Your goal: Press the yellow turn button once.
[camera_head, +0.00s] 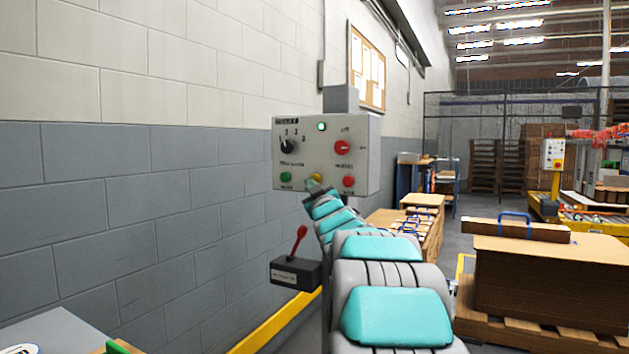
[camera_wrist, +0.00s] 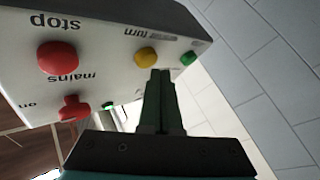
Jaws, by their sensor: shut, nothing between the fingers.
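The yellow turn button (camera_wrist: 145,56) is on the face of a grey control box (camera_head: 330,160), marked "turn" in the wrist view, where the lettering is upside down. My gripper (camera_wrist: 160,73) is shut and empty. Its fingertips are at the button's lower right edge in the wrist view; I cannot tell whether they touch it. In the head view only a little yellow (camera_head: 313,178) shows above my gripper (camera_head: 314,188), which hides the rest.
On the box, a red stop button (camera_wrist: 57,57), a red mains switch (camera_wrist: 73,107) and a green button (camera_wrist: 188,58) surround the yellow one. A lever box (camera_head: 296,272) with a red handle stands below left. A block wall (camera_head: 150,200) runs along the left.

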